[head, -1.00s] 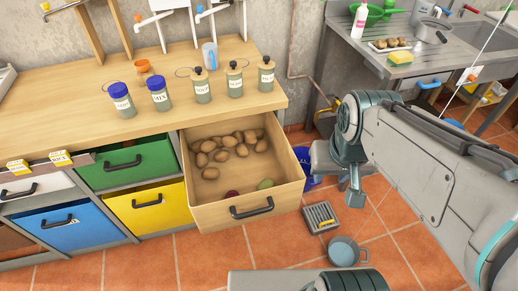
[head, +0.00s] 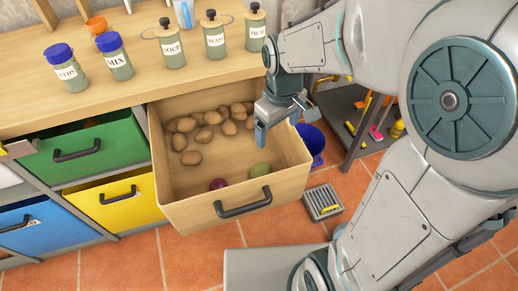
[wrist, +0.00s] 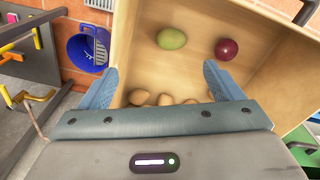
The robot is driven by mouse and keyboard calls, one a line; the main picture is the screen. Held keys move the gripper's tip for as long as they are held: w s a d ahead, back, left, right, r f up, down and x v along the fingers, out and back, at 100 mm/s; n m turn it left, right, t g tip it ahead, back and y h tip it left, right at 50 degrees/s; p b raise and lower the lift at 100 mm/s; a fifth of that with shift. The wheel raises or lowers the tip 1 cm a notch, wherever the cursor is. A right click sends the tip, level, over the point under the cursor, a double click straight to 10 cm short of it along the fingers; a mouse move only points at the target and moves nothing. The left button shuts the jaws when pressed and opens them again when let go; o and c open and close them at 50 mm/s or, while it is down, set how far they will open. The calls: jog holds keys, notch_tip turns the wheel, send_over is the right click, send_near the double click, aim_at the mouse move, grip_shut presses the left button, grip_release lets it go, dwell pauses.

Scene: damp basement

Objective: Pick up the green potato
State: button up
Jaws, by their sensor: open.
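The green potato (head: 260,170) lies in the open wooden drawer (head: 180,212), near its front wall. In the wrist view the green potato (wrist: 171,39) is beyond my fingertips, between them left to right. A dark red potato (head: 218,184) lies beside it, apart from it; it also shows in the wrist view (wrist: 226,49). My gripper (head: 272,122) is above the right side of the drawer. In the wrist view my gripper (wrist: 160,78) is open, with nothing between its fingers.
Several brown potatoes (head: 191,158) lie toward the back of the drawer. Labelled jars (head: 171,44) stand on the counter above. A blue bucket (head: 310,143) and a grey crate (head: 323,202) are on the floor to the right. The drawer's middle is clear.

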jog(key=n+b, duration=0.2)
jog(key=b, duration=0.1)
send_over(261, 167)
notch_tip(261, 167, down, 7)
jog(key=shift+g, duration=0.3)
jog(key=f, duration=0.3)
jog(key=f+b, duration=0.1)
jog(key=f, duration=0.1)
jog(key=f+b, duration=0.1)
jog(key=f, duration=0.2)
jog(key=shift+w+d+f, duration=0.1)
jog(key=shift+d+f, duration=0.15)
jog(key=shift+f, duration=0.05)
jog(key=f, duration=0.1)
jog(key=f+b, duration=0.1)
jog(key=f, duration=0.1)
jog(key=f+b, duration=0.1)
jog(key=f, duration=0.1)
jog(key=shift+a+f, duration=0.15)
jog(key=shift+a, duration=0.15)
jog(key=c, duration=1.1)
